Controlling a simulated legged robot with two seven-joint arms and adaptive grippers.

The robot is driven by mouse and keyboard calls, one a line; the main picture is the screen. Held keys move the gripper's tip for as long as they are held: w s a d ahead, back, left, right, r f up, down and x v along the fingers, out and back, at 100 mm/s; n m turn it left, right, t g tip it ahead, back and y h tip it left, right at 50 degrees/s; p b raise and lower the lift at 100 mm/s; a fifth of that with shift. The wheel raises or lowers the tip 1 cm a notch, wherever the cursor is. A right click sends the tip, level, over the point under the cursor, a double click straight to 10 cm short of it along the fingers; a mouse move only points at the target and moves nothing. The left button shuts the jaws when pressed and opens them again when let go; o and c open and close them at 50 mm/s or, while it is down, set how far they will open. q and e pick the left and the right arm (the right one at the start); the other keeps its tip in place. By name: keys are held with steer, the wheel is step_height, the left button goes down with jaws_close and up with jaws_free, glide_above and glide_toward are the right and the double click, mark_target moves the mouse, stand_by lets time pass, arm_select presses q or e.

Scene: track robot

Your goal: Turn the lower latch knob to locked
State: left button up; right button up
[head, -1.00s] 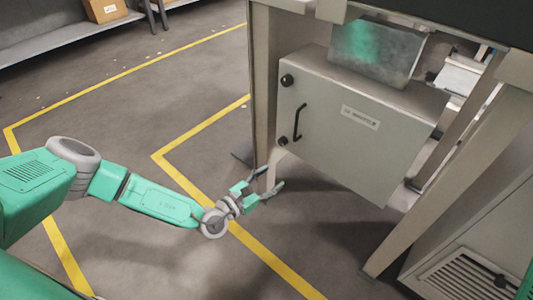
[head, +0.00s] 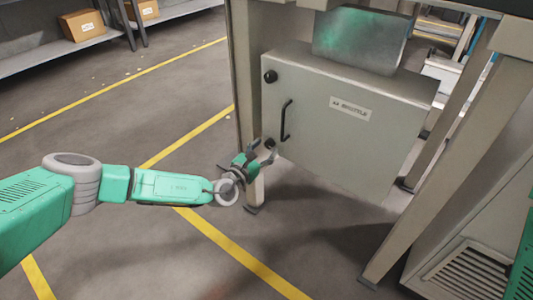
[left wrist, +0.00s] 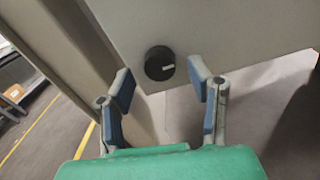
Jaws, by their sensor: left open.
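The lower latch knob (head: 270,143) is a round black knob at the lower left corner of a grey cabinet door (head: 335,125). In the left wrist view the knob (left wrist: 160,63) has a small white mark on its face and sits ahead, between the two fingertips. My left gripper (head: 262,153) is open beside the knob, and its fingers partly crowd it in the head view. My right gripper is not in view.
An upper black knob (head: 270,76) and a black bar handle (head: 286,119) are on the same door. A labelled plate (head: 351,108) is on its front. A metal frame leg (head: 245,100) stands just left of the cabinet. Open floor lies to the left.

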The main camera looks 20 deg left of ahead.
arm_select(q)
steer(key=shift+w+d, duration=0.15)
steer(key=shift+w, duration=0.25)
jaws_close()
